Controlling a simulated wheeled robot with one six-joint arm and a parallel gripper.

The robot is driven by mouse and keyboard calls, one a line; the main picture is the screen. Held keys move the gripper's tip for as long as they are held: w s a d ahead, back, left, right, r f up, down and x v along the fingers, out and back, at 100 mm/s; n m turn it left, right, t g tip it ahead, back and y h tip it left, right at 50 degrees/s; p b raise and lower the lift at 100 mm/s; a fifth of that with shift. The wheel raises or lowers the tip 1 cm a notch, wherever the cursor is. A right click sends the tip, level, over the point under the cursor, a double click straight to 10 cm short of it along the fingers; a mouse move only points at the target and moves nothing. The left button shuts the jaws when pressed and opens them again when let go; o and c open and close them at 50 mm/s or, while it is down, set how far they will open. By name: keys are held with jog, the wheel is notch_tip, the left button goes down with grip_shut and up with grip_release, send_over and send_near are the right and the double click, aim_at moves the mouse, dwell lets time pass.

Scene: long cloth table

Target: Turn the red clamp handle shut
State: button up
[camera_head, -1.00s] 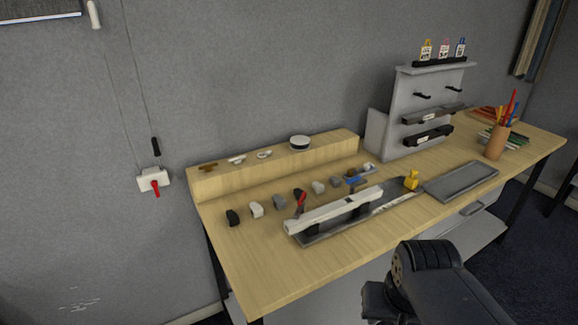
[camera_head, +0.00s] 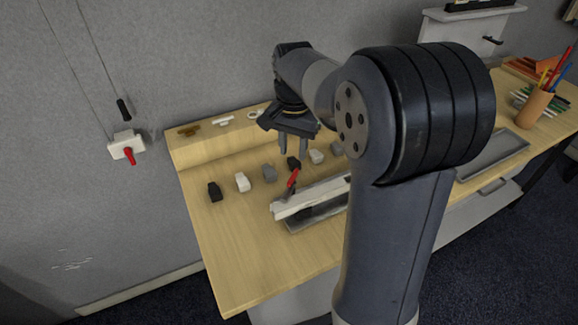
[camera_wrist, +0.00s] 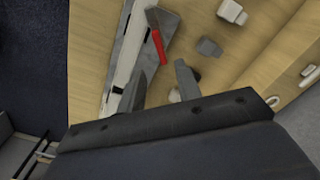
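The red clamp handle (camera_head: 292,179) sticks up at a slant near the left end of a white bar (camera_head: 305,197) on the table. My gripper (camera_head: 295,152) points down above and slightly behind the handle in the head view. In the wrist view my gripper (camera_wrist: 160,68) has its two fingers apart with nothing between them. I see no contact with the handle. My arm hides the bar's right part in the head view.
Several small blocks, including a black one (camera_head: 215,191) and a white one (camera_head: 242,182), stand in a row left of and behind the bar. A raised wooden step (camera_head: 200,151) runs behind them. A wall box (camera_head: 126,146) also has a red lever. The front left tabletop is clear.

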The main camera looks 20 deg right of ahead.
aim_at(293, 176)
notch_tip(293, 176, down, 8)
jog(key=shift+f, duration=0.1)
dwell(0.4)
grip_shut()
